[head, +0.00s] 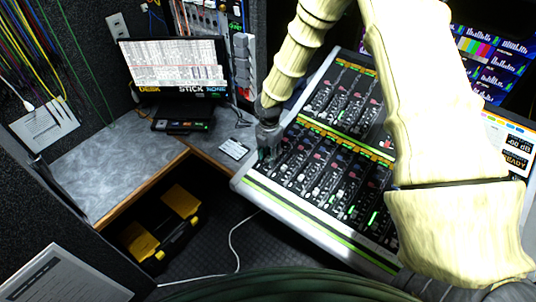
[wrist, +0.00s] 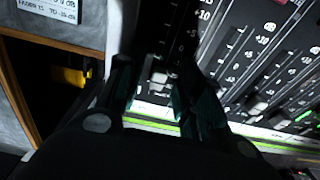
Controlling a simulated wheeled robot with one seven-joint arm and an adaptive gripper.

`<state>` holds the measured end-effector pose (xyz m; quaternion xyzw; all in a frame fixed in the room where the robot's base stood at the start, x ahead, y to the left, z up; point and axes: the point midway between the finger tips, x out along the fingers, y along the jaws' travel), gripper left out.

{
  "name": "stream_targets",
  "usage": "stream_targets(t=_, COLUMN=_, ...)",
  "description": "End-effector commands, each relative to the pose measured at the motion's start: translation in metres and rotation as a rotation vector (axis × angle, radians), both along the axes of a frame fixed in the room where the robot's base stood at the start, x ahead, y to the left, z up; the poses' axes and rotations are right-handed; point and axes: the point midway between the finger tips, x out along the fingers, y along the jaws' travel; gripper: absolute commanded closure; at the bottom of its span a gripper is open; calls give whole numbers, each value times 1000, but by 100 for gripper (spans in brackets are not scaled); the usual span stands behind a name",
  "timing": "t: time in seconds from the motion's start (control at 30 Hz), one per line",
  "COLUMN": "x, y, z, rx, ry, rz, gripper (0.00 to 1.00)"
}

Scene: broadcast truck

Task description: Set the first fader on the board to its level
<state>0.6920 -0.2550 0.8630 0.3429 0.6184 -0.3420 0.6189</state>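The mixing board (head: 250,192) is a light-framed console with dark channel strips, sloping across the middle of the head view. Its fader slots with printed scales show in the wrist view (wrist: 233,45). My gripper (head: 268,150) is at the board's left end, over the first strips. In the wrist view my gripper (wrist: 155,85) has two dark fingers standing apart, with a dark strip between them. A pale fader cap (wrist: 159,77) shows between the fingers. Other caps sit further right (wrist: 256,106).
A small label card (head: 234,149) lies on the grey desk (head: 110,165) left of the board; part of it shows in the wrist view (wrist: 50,8). A monitor (head: 176,65) stands behind. A yellow-and-black toolbox (head: 181,201) and white cable (head: 233,240) are below.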

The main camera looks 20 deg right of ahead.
Motion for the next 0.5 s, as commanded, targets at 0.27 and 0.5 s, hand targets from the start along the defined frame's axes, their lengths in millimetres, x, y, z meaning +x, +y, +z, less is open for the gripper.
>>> stream_targets(t=0.27, x=0, y=1, z=3, rx=-1, ry=1, rz=2, gripper=64)
stream_targets(t=0.5, x=1, y=2, z=30, rx=0, ry=-2, rz=3, gripper=64)
